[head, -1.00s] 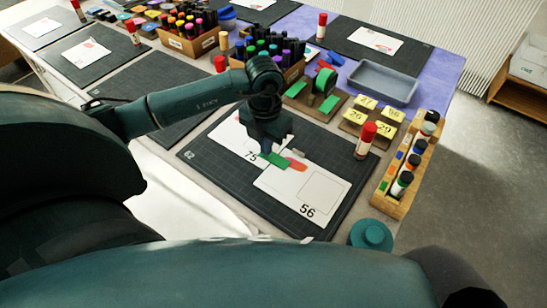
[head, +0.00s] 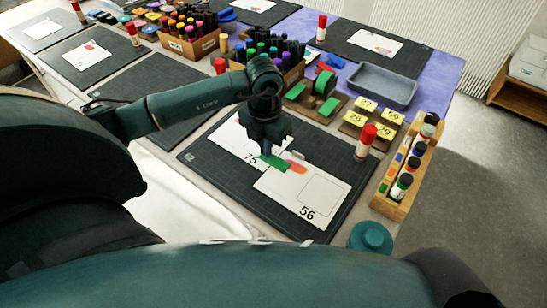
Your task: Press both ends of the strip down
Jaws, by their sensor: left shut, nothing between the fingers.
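A short green strip (head: 274,162) lies near the inner edges of two white cards on the dark mat. The card marked 75 (head: 225,137) is partly hidden behind my left gripper. The card marked 56 (head: 322,193) lies in front of it to the right. A red-orange patch (head: 297,167) shows beside the strip. My left gripper (head: 266,153) points down at the strip's left part, its fingers shut with nothing between them. I cannot tell whether the tips touch the strip. My right gripper is not in view.
A red-capped glue stick (head: 365,141) stands on the mat's right side. A wooden rack of bottles (head: 384,206) is at the right edge. A green tape dispenser (head: 325,84), yellow number blocks (head: 391,117) and a grey tray (head: 382,87) stand behind.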

